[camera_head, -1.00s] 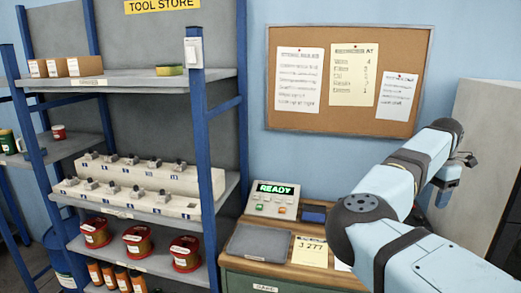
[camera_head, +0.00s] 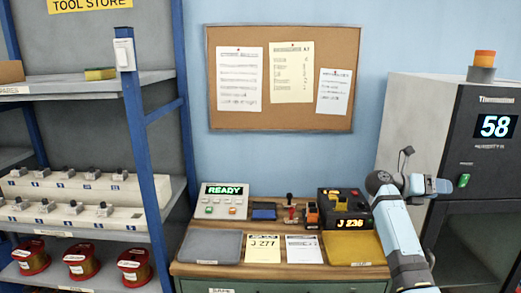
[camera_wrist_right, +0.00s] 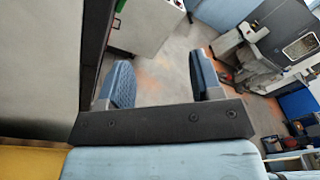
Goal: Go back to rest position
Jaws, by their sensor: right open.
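My right arm rises from the lower right in the head view, in front of the bench and the humidity cabinet. Its gripper (camera_head: 440,186) is at the end of the arm, in front of the cabinet's left part, and its fingers are small there. In the right wrist view the two blue-grey fingers (camera_wrist_right: 160,82) stand well apart with nothing between them, so it is open and empty. Grey floor shows beyond them. My left gripper is in neither view.
A wooden bench (camera_head: 272,214) holds a READY panel (camera_head: 222,201), a grey mat (camera_head: 211,246), a yellow mat (camera_head: 353,248) and a J 236 device (camera_head: 343,205). The dark cabinet (camera_head: 480,155) reading 58 stands right. A blue-post shelf (camera_head: 150,180) stands left.

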